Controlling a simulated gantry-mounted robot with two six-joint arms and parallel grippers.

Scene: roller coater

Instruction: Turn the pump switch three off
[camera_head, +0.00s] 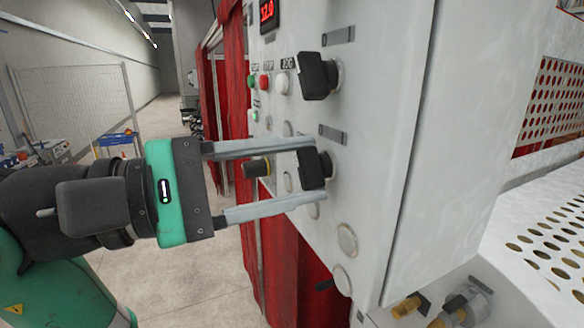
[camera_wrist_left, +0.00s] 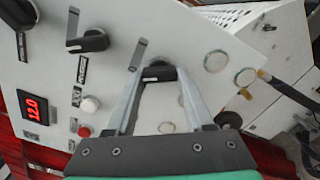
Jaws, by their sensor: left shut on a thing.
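A black rotary switch (camera_head: 315,169) sits on the white control panel (camera_head: 385,130), below another black switch (camera_head: 318,77). My left gripper (camera_head: 319,171) has its two grey fingers around the lower switch, one above and one below, and is shut on its knob. In the left wrist view the held switch (camera_wrist_left: 158,72) sits between the fingertips. It is the end one of a row of three black switches. I take it as pump switch three; its label plate is too small to read. My right gripper is not in view.
A red digital display (camera_head: 267,11), small red, green and white buttons, and a dark knob (camera_head: 257,167) lie left of the switches. Round blank covers (camera_head: 346,240) sit lower on the panel. A red curtain (camera_head: 236,100) hangs behind. Brass fittings (camera_head: 406,306) stick out below.

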